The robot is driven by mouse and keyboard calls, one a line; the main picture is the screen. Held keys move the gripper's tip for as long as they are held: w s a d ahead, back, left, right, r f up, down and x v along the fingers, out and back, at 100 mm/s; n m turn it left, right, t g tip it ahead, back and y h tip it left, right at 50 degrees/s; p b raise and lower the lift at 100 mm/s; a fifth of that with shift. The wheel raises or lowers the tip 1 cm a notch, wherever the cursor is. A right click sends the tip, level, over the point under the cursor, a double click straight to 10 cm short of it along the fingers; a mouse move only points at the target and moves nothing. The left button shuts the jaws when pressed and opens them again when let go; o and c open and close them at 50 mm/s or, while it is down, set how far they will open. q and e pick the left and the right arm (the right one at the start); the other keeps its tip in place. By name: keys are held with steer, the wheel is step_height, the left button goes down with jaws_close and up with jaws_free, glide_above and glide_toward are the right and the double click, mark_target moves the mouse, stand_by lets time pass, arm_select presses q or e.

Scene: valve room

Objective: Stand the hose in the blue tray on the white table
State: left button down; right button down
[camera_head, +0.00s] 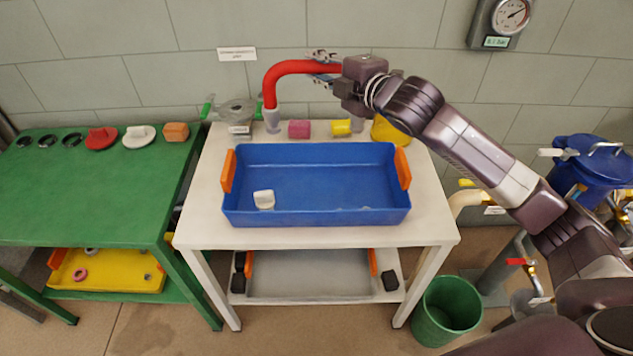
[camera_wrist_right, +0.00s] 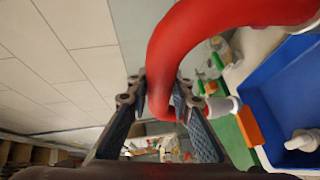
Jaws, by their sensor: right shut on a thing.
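The hose (camera_head: 286,72) is a red curved tube with a grey end fitting. My right gripper (camera_head: 322,70) is shut on it at its right part, behind and above the blue tray. The grey end hangs down at the left, near the back of the table. In the right wrist view the hose (camera_wrist_right: 178,50) curves between the two fingers. The blue tray (camera_head: 310,218) has orange handles and sits on the white table (camera_head: 200,213). A small white piece (camera_head: 264,199) lies in the tray at the left. My left gripper is not in view.
A green table (camera_head: 90,200) is at left. A green bin (camera_head: 446,311) stands at right. Most of the tray floor is clear.

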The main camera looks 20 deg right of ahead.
step_height(320, 180, down, 19)
steer(key=shift+f, duration=0.15)
stand_by(0.4)
steer(key=c, duration=2.2)
jaws_free()
steer(key=shift+f+b, duration=0.3)
steer(key=o, duration=0.5)
steer(key=shift+r, duration=0.1)
